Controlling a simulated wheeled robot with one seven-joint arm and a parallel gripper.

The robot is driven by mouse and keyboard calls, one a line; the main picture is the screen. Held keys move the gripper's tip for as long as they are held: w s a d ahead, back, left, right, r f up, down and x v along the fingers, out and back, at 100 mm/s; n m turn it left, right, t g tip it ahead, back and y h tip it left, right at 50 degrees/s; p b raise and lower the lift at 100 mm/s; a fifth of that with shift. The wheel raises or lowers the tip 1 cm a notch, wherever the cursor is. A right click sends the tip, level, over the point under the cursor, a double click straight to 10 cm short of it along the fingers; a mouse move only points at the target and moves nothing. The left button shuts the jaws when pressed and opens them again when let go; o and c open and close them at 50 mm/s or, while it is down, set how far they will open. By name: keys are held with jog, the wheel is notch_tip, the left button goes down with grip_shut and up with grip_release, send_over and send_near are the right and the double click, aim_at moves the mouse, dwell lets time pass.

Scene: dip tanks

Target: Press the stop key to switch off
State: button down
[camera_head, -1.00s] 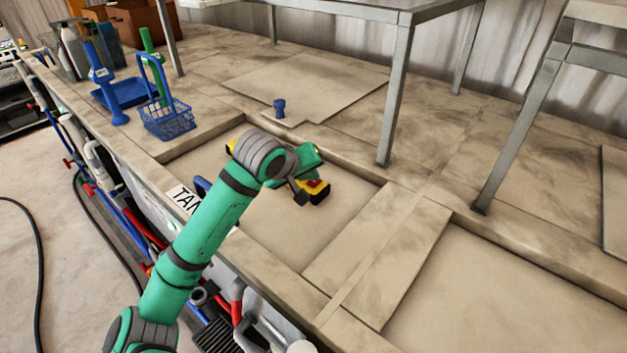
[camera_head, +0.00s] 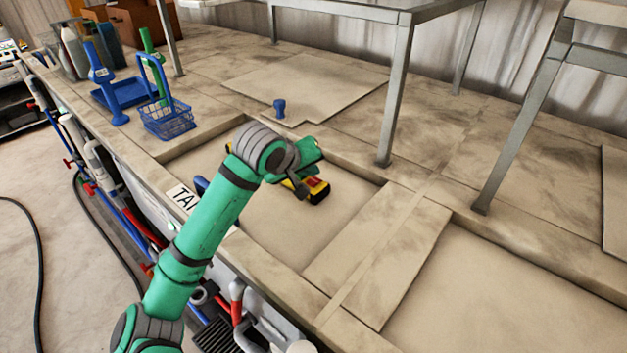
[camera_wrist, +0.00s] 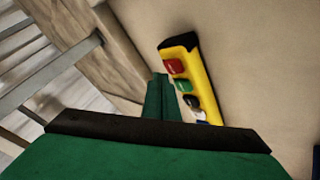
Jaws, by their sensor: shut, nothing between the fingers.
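A yellow control box with black ends (camera_wrist: 203,75) lies over the pale tank surface in the wrist view. It has a red key (camera_wrist: 175,66), a green key (camera_wrist: 183,86), a dark key (camera_wrist: 191,101) and a paler one lower down, partly hidden by my gripper. In the head view the box (camera_head: 317,187) shows beyond my wrist, partly covered. My gripper (camera_wrist: 161,82) is shut and empty. Its tip shows just left of the red and green keys; I cannot tell whether it touches the box. In the head view my gripper (camera_head: 302,188) is beside the box.
The box is within a recessed tank with a raised rim (camera_head: 345,165). A blue basket (camera_head: 168,122) and a blue stand (camera_head: 120,95) are at the left. Metal frame legs (camera_head: 396,95) stand at the back.

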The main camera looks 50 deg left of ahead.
aim_at(311, 183)
jog(key=shift+r, duration=2.5)
